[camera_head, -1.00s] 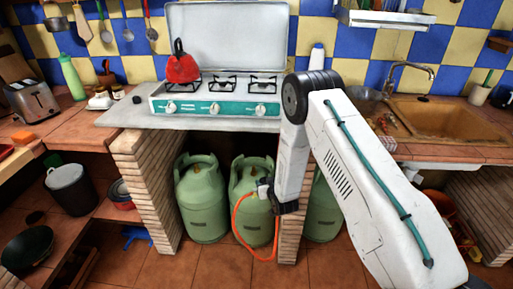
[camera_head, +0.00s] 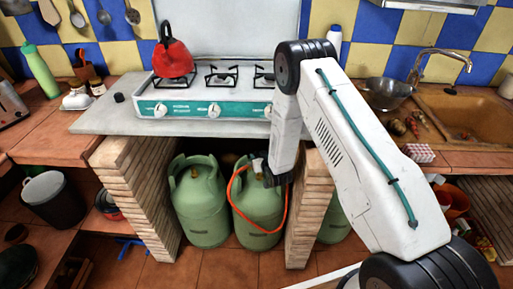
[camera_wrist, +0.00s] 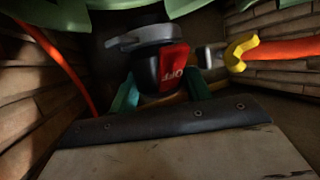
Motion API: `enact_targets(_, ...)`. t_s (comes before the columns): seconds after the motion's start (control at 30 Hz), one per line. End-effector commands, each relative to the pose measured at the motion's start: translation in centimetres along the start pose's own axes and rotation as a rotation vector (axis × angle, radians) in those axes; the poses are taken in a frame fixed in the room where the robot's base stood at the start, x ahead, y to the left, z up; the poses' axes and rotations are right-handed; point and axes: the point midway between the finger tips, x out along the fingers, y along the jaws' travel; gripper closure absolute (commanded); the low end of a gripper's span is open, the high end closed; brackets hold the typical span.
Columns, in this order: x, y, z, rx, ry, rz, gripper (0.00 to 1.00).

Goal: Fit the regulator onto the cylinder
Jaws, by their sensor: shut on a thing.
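My gripper (camera_wrist: 162,92) has teal fingers shut on the regulator (camera_wrist: 172,66), a black body with a red OFF label and a grey lever. An orange hose (camera_wrist: 285,48) joins it through a yellow clip at the right in the wrist view. Green gas cylinders stand under the stove: a left one (camera_head: 200,212), a middle one (camera_head: 257,218) and a partly hidden right one (camera_head: 333,222). In the head view my gripper (camera_head: 270,180) is by the top of the middle cylinder. A green collar (camera_wrist: 55,12) shows along the wrist view's top edge. The valve and any contact with it are hidden.
Brick piers (camera_head: 308,215) and (camera_head: 135,185) flank the cylinder bay, leaving narrow side room. The stove (camera_head: 215,108) with a red kettle (camera_head: 175,62) stands on the slab above. The orange hose hangs in a loop before the middle cylinder.

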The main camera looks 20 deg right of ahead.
Motion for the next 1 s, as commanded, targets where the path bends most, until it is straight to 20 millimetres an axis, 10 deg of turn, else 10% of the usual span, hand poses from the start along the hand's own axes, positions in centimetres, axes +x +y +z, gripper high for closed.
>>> enact_targets(1.0,1.2,0.0,2.8,0.0,0.002,0.0,0.89)
